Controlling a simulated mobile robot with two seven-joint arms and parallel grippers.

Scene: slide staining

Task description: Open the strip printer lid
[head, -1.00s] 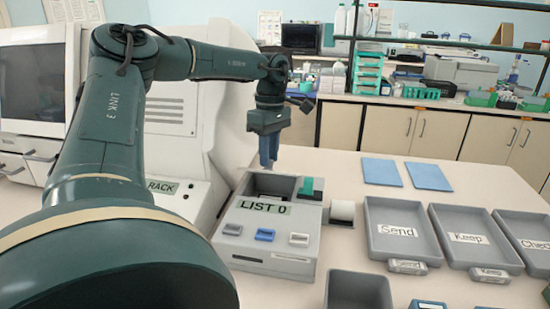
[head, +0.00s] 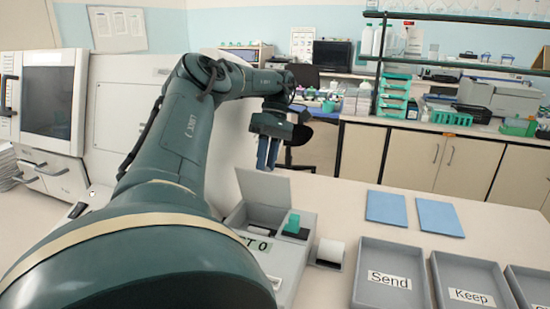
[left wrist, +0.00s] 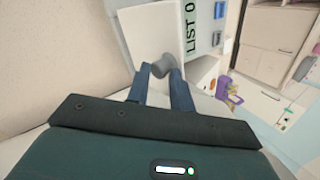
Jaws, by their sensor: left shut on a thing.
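The strip printer (head: 285,262) is a grey box on the table, partly hidden behind my left arm. Its grey lid (head: 262,187) stands raised and tilted above the open well. My left gripper (head: 267,165) is behind the raised lid, at its upper edge. In the left wrist view its fingers (left wrist: 162,72) are closed around a grey round knob (left wrist: 163,62) on the pale lid (left wrist: 143,32). The "LIST 0" label (left wrist: 190,28) shows beyond. My right gripper is not in view.
Grey trays marked Send (head: 365,292) and Keep (head: 455,268) and two blue sheets (head: 386,207) lie farther right. A large white machine (head: 120,110) stands at the left.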

